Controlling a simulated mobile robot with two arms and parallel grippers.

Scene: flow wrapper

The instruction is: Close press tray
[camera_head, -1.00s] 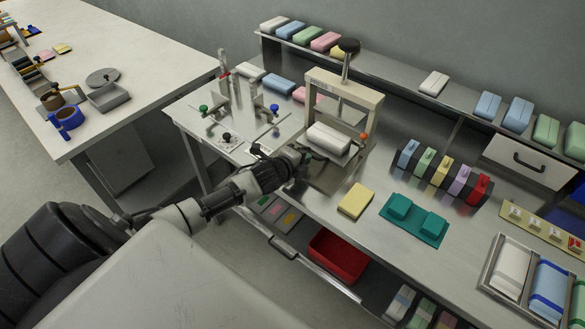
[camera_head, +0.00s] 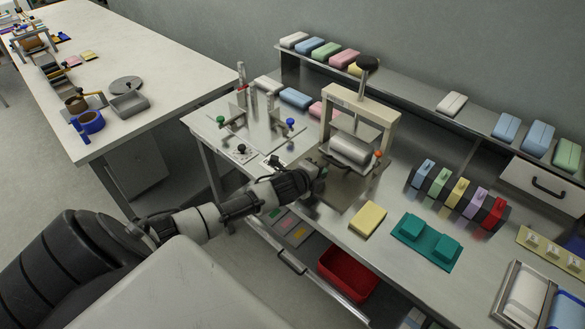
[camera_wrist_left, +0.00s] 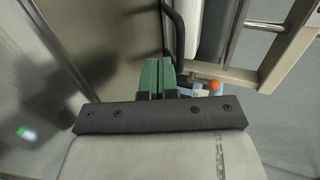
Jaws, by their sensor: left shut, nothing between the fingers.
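The press (camera_head: 362,103) has a beige frame with a black knob on top and stands on the steel bench. A grey rounded block (camera_head: 352,149) sits between its posts; I cannot tell if it is part of the tray. An orange knob (camera_head: 378,154) is at its right. My left gripper (camera_head: 320,176) is low at the front left of the press, its fingertips partly hidden by the wrist. In the left wrist view its green fingers (camera_wrist_left: 159,78) are together and empty, beside a dark curved bar (camera_wrist_left: 175,32) and a white part (camera_wrist_left: 193,30). Contact is unclear.
A yellow block (camera_head: 368,217) and a teal fixture (camera_head: 427,241) lie right of the gripper. A fixture with green and blue knobs (camera_head: 255,125) stands left. A rack of coloured blocks (camera_head: 458,194) is farther right. A red bin (camera_head: 347,272) is below the bench.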

